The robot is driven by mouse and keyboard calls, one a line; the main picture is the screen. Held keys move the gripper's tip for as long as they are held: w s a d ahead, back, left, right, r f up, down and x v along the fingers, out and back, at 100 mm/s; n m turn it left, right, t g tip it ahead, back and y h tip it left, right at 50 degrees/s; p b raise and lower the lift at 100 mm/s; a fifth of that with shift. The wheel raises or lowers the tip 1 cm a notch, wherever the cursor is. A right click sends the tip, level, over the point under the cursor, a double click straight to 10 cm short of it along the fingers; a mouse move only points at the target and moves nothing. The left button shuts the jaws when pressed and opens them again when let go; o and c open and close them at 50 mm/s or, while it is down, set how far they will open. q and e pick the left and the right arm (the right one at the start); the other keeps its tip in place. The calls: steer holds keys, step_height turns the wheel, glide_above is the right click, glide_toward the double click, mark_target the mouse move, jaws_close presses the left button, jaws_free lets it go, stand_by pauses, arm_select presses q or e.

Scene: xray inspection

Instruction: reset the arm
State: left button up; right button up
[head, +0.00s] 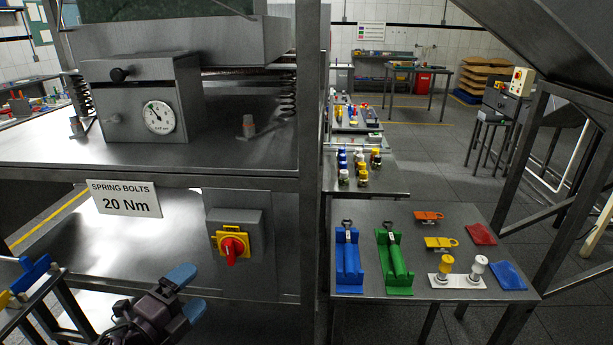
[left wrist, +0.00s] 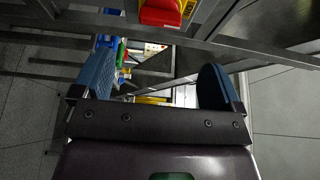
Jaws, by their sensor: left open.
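My left gripper (head: 187,293) is at the lower left of the head view, in front of the metal machine frame and below the red rotary switch (head: 231,248). Its two blue fingertips stand apart with nothing between them. In the left wrist view the open gripper (left wrist: 158,90) shows both blue fingers, and the red switch knob (left wrist: 160,13) is beyond them at the top. My right gripper is not in either view.
A metal table (head: 375,306) on the right holds a blue fixture (head: 349,262), a green fixture (head: 394,265) and small parts. The machine bears a dial gauge (head: 158,117) and a "SPRING BOLTS 20 Nm" sign (head: 124,199). Slanted frame legs (head: 553,250) stand at right.

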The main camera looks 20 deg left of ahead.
arm_select(q)
steer(key=s+d+f+n+g+y, duration=0.1)
steer(key=s+d+f+n+g, duration=0.1)
steer(key=f+n, duration=0.4)
steer(key=s+d+f+n+g+y, duration=0.1)
steer(key=s+f+n, duration=0.3)
steer(key=f, duration=0.5)
steer(key=s+d+f+n+g+y+b, duration=0.1)
steer(key=s+d+f+n+g, duration=0.2)
steer(key=f+n, duration=0.5)
steer(key=shift+d+n, duration=0.25)
steer(key=shift+n, duration=0.35)
steer(key=shift+f, duration=0.15)
